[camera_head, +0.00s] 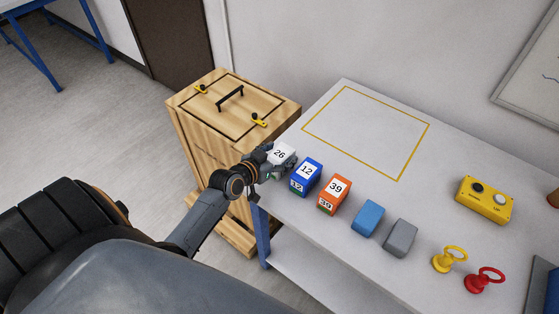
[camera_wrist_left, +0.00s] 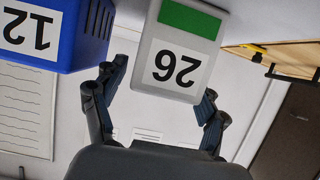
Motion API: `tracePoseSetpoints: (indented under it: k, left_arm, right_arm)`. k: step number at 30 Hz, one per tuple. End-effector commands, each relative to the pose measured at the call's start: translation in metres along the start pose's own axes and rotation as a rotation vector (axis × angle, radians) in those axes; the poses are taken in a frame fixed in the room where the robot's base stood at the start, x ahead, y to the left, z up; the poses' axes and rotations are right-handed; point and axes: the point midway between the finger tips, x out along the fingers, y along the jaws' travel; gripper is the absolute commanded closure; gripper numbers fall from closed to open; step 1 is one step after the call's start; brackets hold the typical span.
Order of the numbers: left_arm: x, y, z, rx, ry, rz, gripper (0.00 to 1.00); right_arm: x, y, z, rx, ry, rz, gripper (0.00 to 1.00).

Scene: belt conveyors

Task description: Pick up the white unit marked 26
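The white unit marked 26 (camera_head: 284,153) stands at the left front edge of the grey table. In the left wrist view the white unit (camera_wrist_left: 175,62) shows its 26 label upside down and a green patch. My left gripper (camera_head: 272,160) is at this unit. In the left wrist view its fingers (camera_wrist_left: 163,95) are spread on either side of the unit, with a gap visible at the left finger. The right finger is close to the unit's edge; contact there is unclear. My right gripper is not in view.
A blue unit marked 12 (camera_head: 306,177) stands close beside the white one. An orange unit marked 39 (camera_head: 334,194), a plain blue block (camera_head: 367,218) and a grey block (camera_head: 400,238) continue the row. A wooden crate (camera_head: 232,105) stands left. The yellow-outlined area (camera_head: 402,180) is empty.

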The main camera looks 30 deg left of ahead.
Motion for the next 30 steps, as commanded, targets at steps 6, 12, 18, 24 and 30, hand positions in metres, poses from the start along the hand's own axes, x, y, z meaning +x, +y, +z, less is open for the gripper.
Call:
tracePoseSetpoints:
  k: [6, 12, 18, 24, 30]
  left_arm:
    - [0.0, 0.0, 0.0, 0.0, 0.0, 0.0, 0.79]
    - [0.0, -0.001, -0.001, 0.0, 0.003, -0.001, 0.94]
    - [-0.001, 0.0, -0.004, 0.001, 0.004, -0.001, 0.94]
    - [-0.009, 0.0, -0.023, 0.003, 0.009, 0.0, 0.94]
    - [-0.035, 0.029, -0.059, -0.002, 0.009, 0.003, 0.94]
  right_arm:
    - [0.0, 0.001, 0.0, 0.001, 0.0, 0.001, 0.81]
    - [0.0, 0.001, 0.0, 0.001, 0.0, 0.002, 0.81]
    - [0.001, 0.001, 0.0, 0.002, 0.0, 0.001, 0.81]
    - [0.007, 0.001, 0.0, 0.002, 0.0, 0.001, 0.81]
    - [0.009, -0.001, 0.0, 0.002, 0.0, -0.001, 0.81]
